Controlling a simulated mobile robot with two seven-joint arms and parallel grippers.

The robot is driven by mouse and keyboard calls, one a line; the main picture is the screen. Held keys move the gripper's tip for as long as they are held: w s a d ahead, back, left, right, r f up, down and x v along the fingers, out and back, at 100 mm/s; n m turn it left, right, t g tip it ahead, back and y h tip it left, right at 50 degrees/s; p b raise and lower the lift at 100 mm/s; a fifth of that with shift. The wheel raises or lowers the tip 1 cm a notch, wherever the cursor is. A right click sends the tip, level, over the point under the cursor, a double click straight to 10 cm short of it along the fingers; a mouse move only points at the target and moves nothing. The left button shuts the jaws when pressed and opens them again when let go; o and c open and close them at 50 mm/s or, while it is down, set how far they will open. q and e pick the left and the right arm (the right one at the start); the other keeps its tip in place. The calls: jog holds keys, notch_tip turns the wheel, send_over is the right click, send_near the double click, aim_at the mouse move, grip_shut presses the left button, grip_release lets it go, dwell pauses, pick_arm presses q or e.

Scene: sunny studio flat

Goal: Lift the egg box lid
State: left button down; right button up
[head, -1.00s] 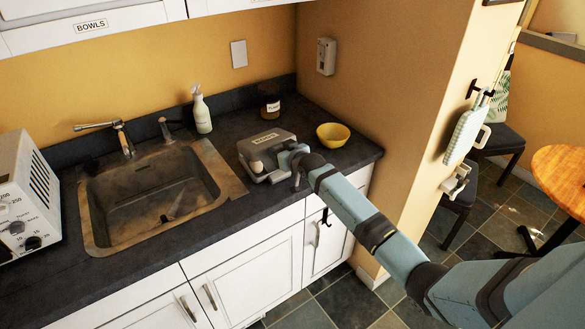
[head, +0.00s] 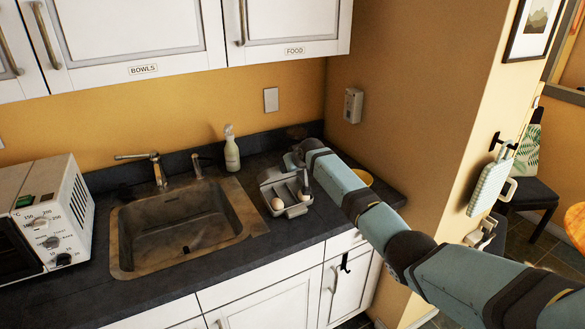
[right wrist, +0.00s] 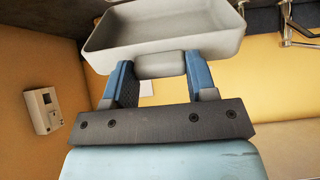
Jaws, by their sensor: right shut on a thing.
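The grey egg box (head: 297,211) sits on the dark counter right of the sink, with its lid (head: 268,176) raised at the back. An egg (head: 277,204) shows in the front left of the box, and another pale rounded thing, likely an egg, shows at its right. My right gripper (head: 290,160) is at the lid's upper edge, its fingertips mostly hidden in the head view. In the right wrist view, the blue fingers of this gripper (right wrist: 160,75) are shut on the tab of the hollow grey lid (right wrist: 165,38). My left gripper is not in view.
The sink (head: 185,225) lies left of the box, with a soap bottle (head: 231,150) behind. A yellow bowl (head: 362,177) is partly hidden behind my right arm. A white toaster oven (head: 45,215) stands at the left. Wall cupboards (head: 290,25) hang above.

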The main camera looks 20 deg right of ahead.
dwell(0.9)
jog(key=o, duration=1.3)
jog(key=shift+r, duration=0.1)
jog(key=b+v, duration=0.1)
jog(key=v, duration=1.2)
jog(key=shift+s+r, duration=0.2)
jog(key=shift+s, duration=0.1)
